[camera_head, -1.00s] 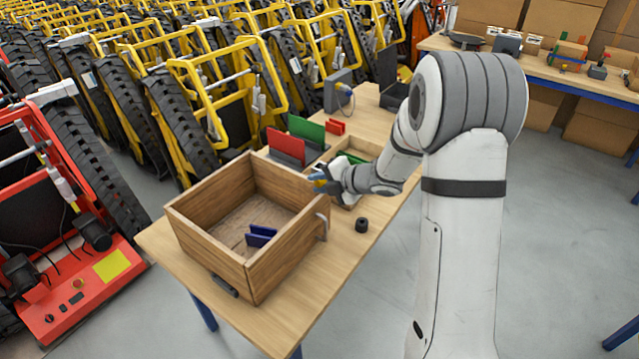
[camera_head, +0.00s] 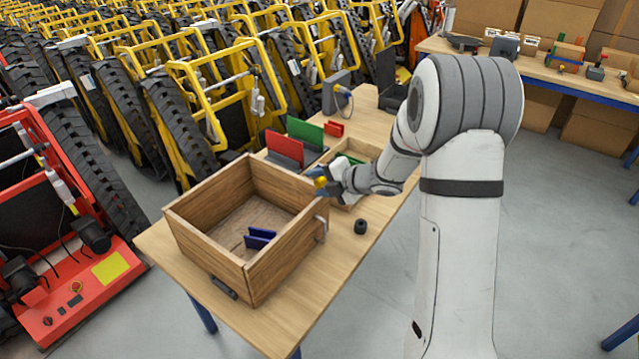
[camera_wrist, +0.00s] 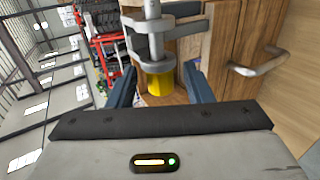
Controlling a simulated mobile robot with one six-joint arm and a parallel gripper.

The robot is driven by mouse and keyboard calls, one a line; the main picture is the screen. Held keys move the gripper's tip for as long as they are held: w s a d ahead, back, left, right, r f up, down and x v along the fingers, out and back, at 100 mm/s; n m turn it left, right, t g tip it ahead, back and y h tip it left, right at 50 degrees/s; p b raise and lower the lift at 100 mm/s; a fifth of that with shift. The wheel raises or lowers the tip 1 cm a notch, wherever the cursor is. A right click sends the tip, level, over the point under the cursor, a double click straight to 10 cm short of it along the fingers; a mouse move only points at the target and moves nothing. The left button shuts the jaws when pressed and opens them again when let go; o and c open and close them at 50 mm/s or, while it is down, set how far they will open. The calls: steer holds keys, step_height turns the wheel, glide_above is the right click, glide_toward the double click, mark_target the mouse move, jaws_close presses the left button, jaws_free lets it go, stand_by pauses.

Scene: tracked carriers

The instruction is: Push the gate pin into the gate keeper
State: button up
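In the wrist view a grey metal rod (camera_wrist: 152,10), which looks like the gate pin, runs through grey brackets (camera_wrist: 143,46) by a wooden wall. A yellow cylinder (camera_wrist: 158,83) sits below the brackets, in line with the rod. I cannot tell which bracket is the gate keeper. My gripper (camera_wrist: 159,72) has its blue fingers apart on either side of the yellow cylinder, with a visible gap on each side. In the head view my gripper (camera_head: 328,181) is at the right wall of the wooden box (camera_head: 205,250), and the pin is too small to make out.
The box holds blue upright plates (camera_head: 260,238). A grey handle (camera_wrist: 258,62) is on the wooden wall to the right. A black cylinder (camera_head: 360,227) stands on the table (camera_head: 325,262). Red (camera_head: 284,147) and green (camera_head: 306,132) panels stand behind. The table's front right is clear.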

steer(key=b+v, duration=0.1)
steer(key=v, duration=0.6)
steer(key=shift+s+d+r, duration=0.15)
steer(key=shift+s+d, duration=0.1)
steer(key=shift+c, duration=0.5)
